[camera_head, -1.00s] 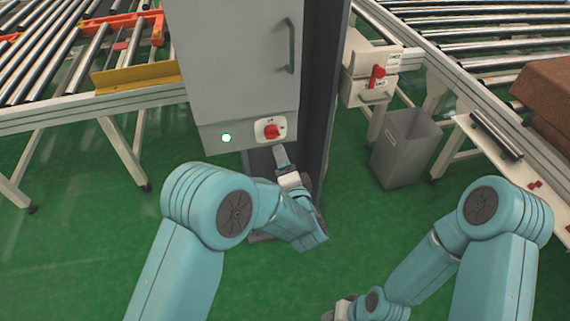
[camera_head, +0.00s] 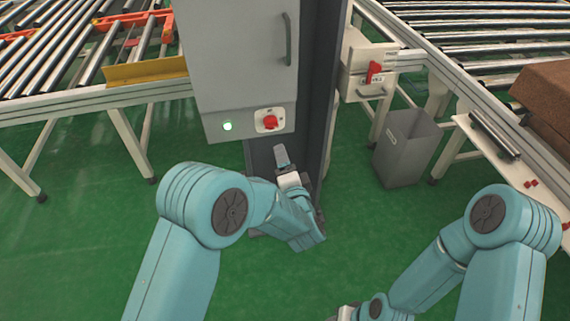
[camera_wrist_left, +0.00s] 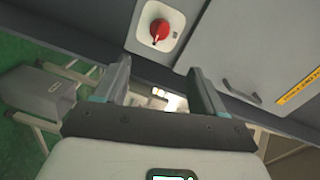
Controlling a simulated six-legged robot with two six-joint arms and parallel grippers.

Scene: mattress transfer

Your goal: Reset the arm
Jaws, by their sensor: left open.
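My left arm reaches toward the grey cabinet, and its gripper (camera_head: 283,160) is in front of the dark column below the cabinet's red rotary switch (camera_head: 270,121). In the left wrist view the gripper (camera_wrist_left: 158,82) has its two fingers spread apart with nothing between them. The red switch knob (camera_wrist_left: 159,30) sits on its pale plate beyond the fingertips, apart from them. My right arm is bent at the lower right, and its gripper (camera_head: 345,312) is cut by the bottom edge, so its jaws cannot be made out.
The grey cabinet (camera_head: 236,50) has a lit green lamp (camera_head: 228,126). A grey bin (camera_head: 407,148) stands on the green floor to the right. Roller conveyors (camera_head: 480,40) lie on both sides, with a brown block (camera_head: 548,100) at right. Open floor lies around the arms.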

